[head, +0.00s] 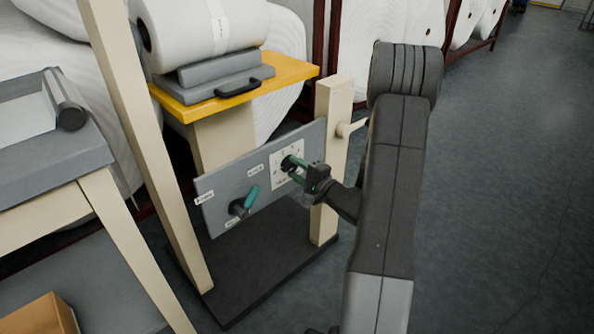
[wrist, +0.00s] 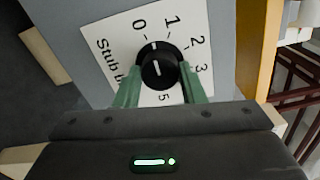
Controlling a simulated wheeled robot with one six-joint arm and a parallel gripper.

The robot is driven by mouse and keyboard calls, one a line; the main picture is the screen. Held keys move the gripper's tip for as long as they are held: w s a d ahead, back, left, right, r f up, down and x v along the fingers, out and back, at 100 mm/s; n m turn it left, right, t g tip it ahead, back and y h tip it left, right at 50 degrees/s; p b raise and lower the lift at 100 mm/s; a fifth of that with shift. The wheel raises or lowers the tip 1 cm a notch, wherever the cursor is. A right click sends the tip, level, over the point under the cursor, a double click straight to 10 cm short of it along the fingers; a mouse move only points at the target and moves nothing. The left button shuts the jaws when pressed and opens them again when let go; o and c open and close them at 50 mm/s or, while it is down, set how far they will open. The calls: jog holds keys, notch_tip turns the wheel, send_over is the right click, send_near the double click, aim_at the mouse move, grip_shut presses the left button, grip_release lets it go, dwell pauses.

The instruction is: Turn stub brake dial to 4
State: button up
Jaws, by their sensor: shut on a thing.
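The stub brake dial (wrist: 160,66) is a black round knob on a white plate (wrist: 112,30) with printed numbers. In the wrist view 0, 1, 2, 3 and 5 show around it; the 4 is hidden, apparently behind the right finger. The knob's white line points up, near the 0. My gripper (wrist: 161,84) is shut on the knob, with one green finger on each side. In the head view my gripper (head: 297,170) meets the dial plate (head: 281,182) at the right part of the grey panel (head: 217,187).
A lever with a teal handle (head: 251,195) sits on the panel left of the dial. A cream post (head: 334,100) stands right of the panel. Above is a yellow-topped stand (head: 297,69) with a white roll (head: 195,35). Open floor (head: 490,190) lies to the right.

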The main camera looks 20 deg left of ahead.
jog(key=m, duration=0.3)
jog(key=shift+m, duration=0.3)
jog(key=m, duration=0.3)
jog(key=shift+m, duration=0.3)
jog(key=m+p, duration=0.1)
jog(key=m, duration=0.2)
jog(key=shift+m+p, duration=0.3)
jog(key=shift+m, duration=0.1)
jog(key=m+p, duration=0.1)
jog(key=m, duration=0.2)
jog(key=shift+m+p, duration=0.3)
jog(key=shift+p, duration=0.05)
jog(key=m+p, duration=0.2)
jog(key=m, duration=0.2)
jog(key=shift+r+m, duration=0.1)
jog(key=shift+m, duration=0.2)
jog(key=m+p, duration=0.2)
jog(key=m, duration=0.1)
jog(key=shift+p, duration=0.3)
jog(key=m+p, duration=0.2)
jog(key=m, duration=0.2)
jog(key=shift+m, duration=0.4)
jog(key=shift+m+p, duration=0.85)
jog(key=shift+m, duration=0.65)
